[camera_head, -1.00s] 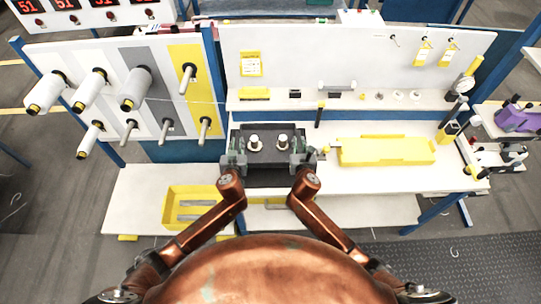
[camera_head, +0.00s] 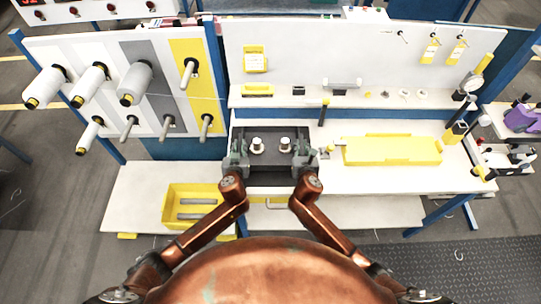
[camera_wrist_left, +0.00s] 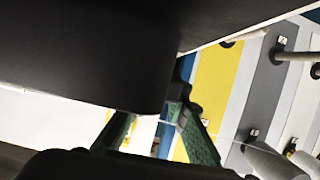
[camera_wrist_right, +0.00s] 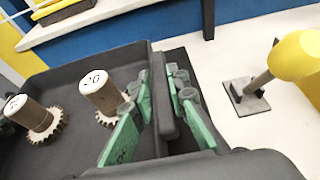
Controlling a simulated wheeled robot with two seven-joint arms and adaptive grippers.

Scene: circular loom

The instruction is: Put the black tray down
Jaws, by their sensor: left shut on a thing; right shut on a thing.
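The black tray (camera_head: 270,167) is at the left end of the white workbench, between my two grippers. Two metal cylinders with gear-like bases (camera_head: 257,146) (camera_head: 285,145) stand upright in it. My left gripper (camera_head: 238,160) is shut on the tray's left wall, and my right gripper (camera_head: 303,158) is shut on its right wall. In the right wrist view, the green fingers (camera_wrist_right: 163,108) sit on both sides of the tray wall. In the left wrist view, the dark tray (camera_wrist_left: 90,50) fills the upper left. Whether its underside touches the bench is hidden.
A yellow tray (camera_head: 393,151) lies on the bench to the right, with free white surface (camera_head: 345,183) in front. A spool panel (camera_head: 150,85) stands to the left. A yellow bin (camera_head: 190,204) sits on the lower shelf. A dark upright tool with a yellow top (camera_head: 324,112) stands close behind right.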

